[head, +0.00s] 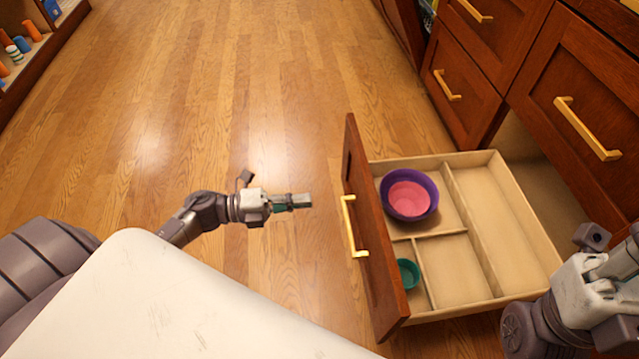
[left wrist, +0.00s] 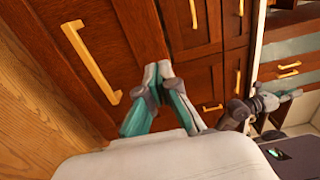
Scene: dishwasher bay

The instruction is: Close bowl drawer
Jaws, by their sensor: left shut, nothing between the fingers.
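The bowl drawer (head: 482,158) is pulled out from the cabinet in the head view, its brown front (head: 357,168) facing left. A yellow handle (head: 352,226) is on that front. Inside are a purple bowl (head: 432,206) with a pink bowl (head: 408,199) in it, and a small teal bowl (head: 408,273) in a front compartment. My left gripper (head: 309,200) is shut and empty, left of the drawer front and apart from the handle. It also shows shut in the left wrist view (left wrist: 158,70). My right gripper (left wrist: 284,97) is small there; its jaw state is unclear.
Closed drawers with yellow handles (head: 588,128) line the right side. My right arm stands beside the drawer's near right corner. A shelf (head: 40,48) with colored items is at the far left. The wooden floor (head: 220,110) between is clear.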

